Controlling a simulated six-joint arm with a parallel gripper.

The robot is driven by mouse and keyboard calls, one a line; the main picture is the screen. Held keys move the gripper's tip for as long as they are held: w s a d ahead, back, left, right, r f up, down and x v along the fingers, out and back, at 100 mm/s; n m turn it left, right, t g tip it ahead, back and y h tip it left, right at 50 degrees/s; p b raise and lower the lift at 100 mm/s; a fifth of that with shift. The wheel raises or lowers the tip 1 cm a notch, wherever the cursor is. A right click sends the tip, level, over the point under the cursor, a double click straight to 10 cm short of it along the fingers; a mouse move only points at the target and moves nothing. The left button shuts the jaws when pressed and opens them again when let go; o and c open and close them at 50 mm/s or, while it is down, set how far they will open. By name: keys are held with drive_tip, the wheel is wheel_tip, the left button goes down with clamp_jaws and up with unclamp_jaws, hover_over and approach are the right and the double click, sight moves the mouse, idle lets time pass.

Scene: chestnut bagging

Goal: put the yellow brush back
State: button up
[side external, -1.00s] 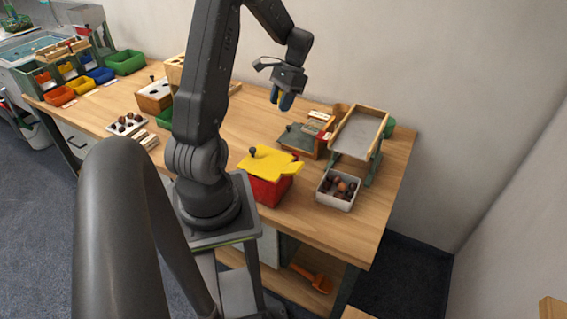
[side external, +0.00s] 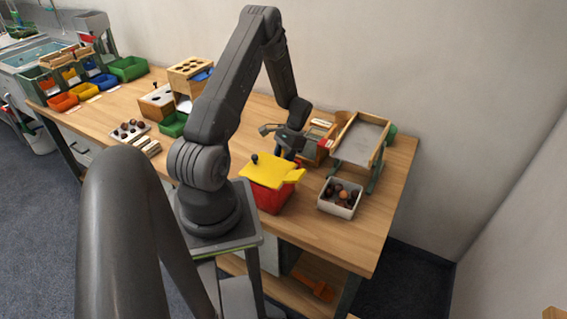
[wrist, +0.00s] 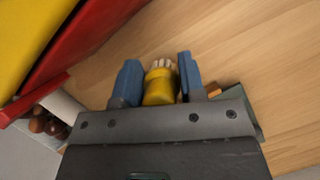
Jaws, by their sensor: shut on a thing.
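The yellow brush (wrist: 160,88) is in my gripper in the wrist view, with its pale bristle end pointing away from the camera. My gripper's blue fingers (wrist: 158,66) stand on both sides of it, shut on it. In the side view my gripper (side external: 286,152) is low, just behind the red box with the yellow lid. The brush cannot be made out there. Where it belongs cannot be told from these frames.
The red box (side external: 272,201) with its yellow lid (side external: 268,172) stands close in front of my gripper. A white bin (side external: 338,210) of chestnuts and a sloped wooden tray (side external: 362,134) are to the right. Bare tabletop (side external: 245,120) lies to the left.

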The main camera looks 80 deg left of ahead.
drive_tip(key=shift+f, duration=1.25)
drive_tip(key=shift+f, duration=0.15)
drive_tip(key=o, duration=0.9)
drive_tip(key=shift+o, duration=0.2)
